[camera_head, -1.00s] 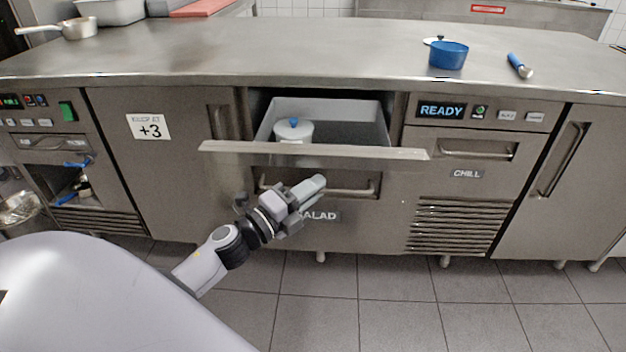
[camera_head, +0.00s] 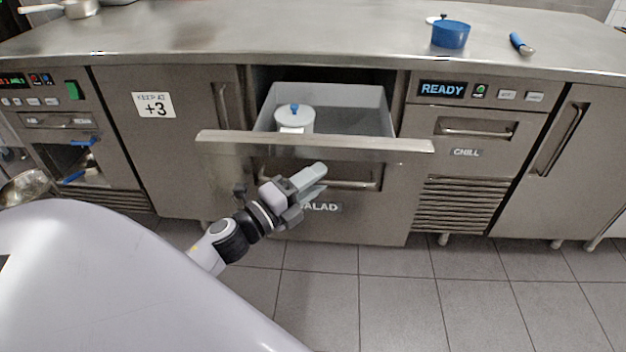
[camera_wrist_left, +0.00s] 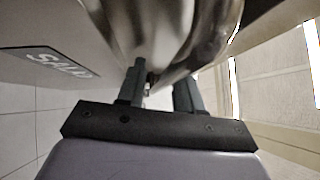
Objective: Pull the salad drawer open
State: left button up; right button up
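The salad drawer stands partly open; its front carries the SALAD label (camera_head: 322,207), partly covered by my gripper. The drawer's top edge (camera_head: 315,142) sticks out from the cabinet, with the grey inner bin behind it. My left gripper (camera_head: 318,176) is at the metal bar handle (camera_head: 355,184), with one finger on each side of the bar. In the left wrist view the shiny handle (camera_wrist_left: 195,35) runs down between the two fingers (camera_wrist_left: 160,90), which look closed around it. The exact contact is partly hidden. My right gripper is not in view.
A white pot with a blue knob (camera_head: 294,118) stands in the drawer. The CHILL drawer (camera_head: 476,129) to the right is shut. A blue pan (camera_head: 450,34) and a blue-handled tool (camera_head: 521,44) lie on the counter (camera_head: 300,38). The tiled floor in front is clear.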

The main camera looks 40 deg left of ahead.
pick_arm(q)
jog(key=v, duration=0.7)
jog(key=shift+b, duration=0.3)
dwell(0.6)
jog(key=s+d+f+n+g+y, duration=0.1)
jog(key=s+d+f+n+g, duration=0.4)
jog(key=f+n, duration=0.45)
jog(key=s+d+f+n+g+y, duration=0.1)
jog(key=s+d+f+n+g, duration=0.25)
jog(key=d+f+n, duration=0.55)
notch_tip(320, 180, up, 12)
jog(key=s+a+n+p, duration=0.1)
jog(key=s+a+p, duration=0.1)
jog(key=p, duration=1.2)
jog(key=shift+s+y+p, duration=0.2)
jog(key=shift+y+p, duration=0.1)
jog(key=shift+p, duration=0.1)
jog(key=shift+n, duration=0.25)
